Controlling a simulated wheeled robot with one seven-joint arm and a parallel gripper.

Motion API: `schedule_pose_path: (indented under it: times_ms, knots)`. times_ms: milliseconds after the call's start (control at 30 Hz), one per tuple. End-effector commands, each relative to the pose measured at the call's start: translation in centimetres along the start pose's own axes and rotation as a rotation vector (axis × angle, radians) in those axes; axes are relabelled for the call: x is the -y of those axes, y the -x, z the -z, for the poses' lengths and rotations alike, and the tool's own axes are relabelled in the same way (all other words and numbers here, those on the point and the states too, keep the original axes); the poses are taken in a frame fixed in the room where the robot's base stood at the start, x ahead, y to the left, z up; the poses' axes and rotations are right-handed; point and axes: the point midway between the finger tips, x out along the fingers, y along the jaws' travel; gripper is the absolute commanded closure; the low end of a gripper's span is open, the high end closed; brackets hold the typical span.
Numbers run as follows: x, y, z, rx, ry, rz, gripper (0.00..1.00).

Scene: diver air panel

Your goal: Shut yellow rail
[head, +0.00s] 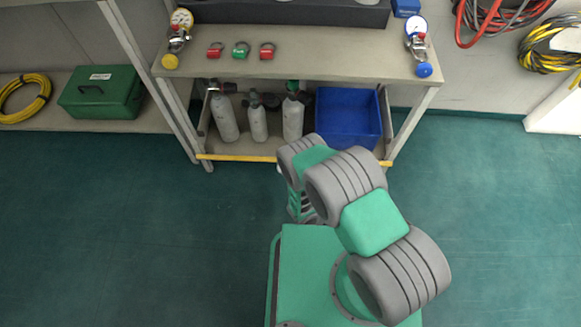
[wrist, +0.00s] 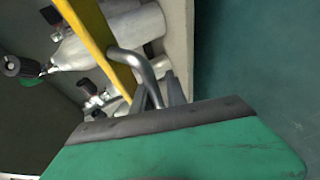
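The yellow rail (head: 235,158) runs along the front edge of the lower shelf in the head view; my arm covers its middle. In the wrist view the yellow rail (wrist: 88,32) crosses the upper left, with a bent grey metal handle (wrist: 142,66) at its side. My gripper (wrist: 157,94) is at this handle, with a dark finger on each side of the handle's near end. Whether the fingers press on it cannot be told. In the head view my gripper is hidden behind my arm.
Several grey cylinders (head: 259,124) and a blue bin (head: 348,118) stand on the lower shelf behind the rail. Gauges and coloured tags lie on the bench top (head: 330,65). A green case (head: 100,95) sits at left. The green floor is clear on both sides.

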Motion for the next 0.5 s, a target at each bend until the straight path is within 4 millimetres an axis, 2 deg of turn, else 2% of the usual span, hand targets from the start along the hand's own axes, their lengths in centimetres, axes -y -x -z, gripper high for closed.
schedule_pose_path:
  times_ms: [167, 500]
  knots:
    - [-0.2, 0.0, 0.1, -0.001, 0.000, -0.003, 0.80]
    - [-1.3, 1.7, 0.0, -0.001, 0.000, -0.001, 0.80]
